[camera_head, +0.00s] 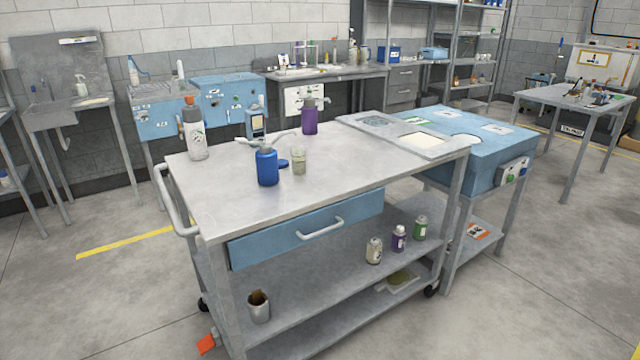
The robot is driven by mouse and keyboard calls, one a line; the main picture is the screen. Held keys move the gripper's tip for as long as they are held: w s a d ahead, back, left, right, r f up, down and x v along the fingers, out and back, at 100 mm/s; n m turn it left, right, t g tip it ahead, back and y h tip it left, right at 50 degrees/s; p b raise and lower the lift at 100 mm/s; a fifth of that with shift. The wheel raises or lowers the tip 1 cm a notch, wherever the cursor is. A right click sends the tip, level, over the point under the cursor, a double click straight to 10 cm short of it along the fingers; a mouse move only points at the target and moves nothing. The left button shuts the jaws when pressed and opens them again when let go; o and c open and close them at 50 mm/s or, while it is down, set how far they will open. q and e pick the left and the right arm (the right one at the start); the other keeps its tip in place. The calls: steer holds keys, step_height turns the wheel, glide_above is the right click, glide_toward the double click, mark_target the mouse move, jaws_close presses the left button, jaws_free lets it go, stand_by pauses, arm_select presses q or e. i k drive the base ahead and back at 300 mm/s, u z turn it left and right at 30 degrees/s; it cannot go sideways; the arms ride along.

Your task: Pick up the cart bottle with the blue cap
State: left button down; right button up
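Several containers stand upright on the grey cart top (225,205). A white bottle with an orange-red cap (194,135) is at the left. A blue container (267,168) with a pale upper part stands near the middle, and a small flat blue piece (284,163), perhaps a cap, lies beside it. A purple bottle (310,118) with a greyish top is at the back. On the lower shelf are a pale bottle (374,252), a purple bottle (398,239) and a green bottle (421,229); their small caps are hard to make out. Neither gripper is in view.
A clear cup (299,162) stands beside the blue container. A blue bench (500,155) adjoins the cart at the right. The cart top's front and right middle are clear.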

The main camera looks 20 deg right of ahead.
mark_target(298, 153)
steer(key=u, duration=1.1)
steer(key=i, duration=1.05)
steer(key=z, duration=0.4)
